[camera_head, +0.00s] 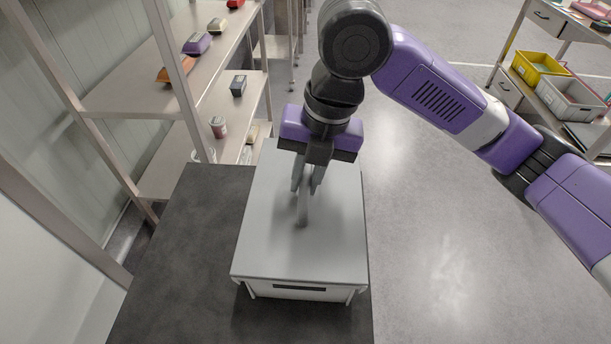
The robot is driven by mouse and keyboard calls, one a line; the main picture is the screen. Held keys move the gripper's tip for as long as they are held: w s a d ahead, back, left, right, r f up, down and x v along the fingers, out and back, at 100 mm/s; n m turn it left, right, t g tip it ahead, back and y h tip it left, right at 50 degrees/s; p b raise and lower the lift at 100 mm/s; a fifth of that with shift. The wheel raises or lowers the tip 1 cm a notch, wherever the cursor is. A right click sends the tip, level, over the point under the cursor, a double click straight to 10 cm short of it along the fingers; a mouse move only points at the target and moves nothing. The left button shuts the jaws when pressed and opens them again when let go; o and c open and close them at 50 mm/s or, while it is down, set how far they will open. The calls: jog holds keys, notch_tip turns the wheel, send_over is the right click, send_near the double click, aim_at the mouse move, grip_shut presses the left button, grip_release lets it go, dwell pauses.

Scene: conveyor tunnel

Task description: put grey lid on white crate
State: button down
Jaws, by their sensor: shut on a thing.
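The grey lid (266,250) is a flat panel with a handle post (302,208) near its middle. My gripper (306,190) points down over the lid and is shut on that handle. The white crate (300,292) stands under the lid on the dark table, and its front wall with a dark slot shows below the lid's front edge. The lid covers the crate's top from this view. I cannot tell whether the lid rests fully on the rim or sits slightly above it.
The dark table top (180,260) is bare left of the crate. Metal shelves (150,95) with small items stand at the back left. A cart with a yellow crate (540,66) and a grey crate (570,100) stands at the far right. The floor between is clear.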

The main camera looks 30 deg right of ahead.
aim_at(315, 195)
jog(key=shift+f, duration=0.35)
jog(key=c, duration=1.3)
grip_release()
jog(key=v, duration=0.8)
jog(key=shift+a, duration=0.1)
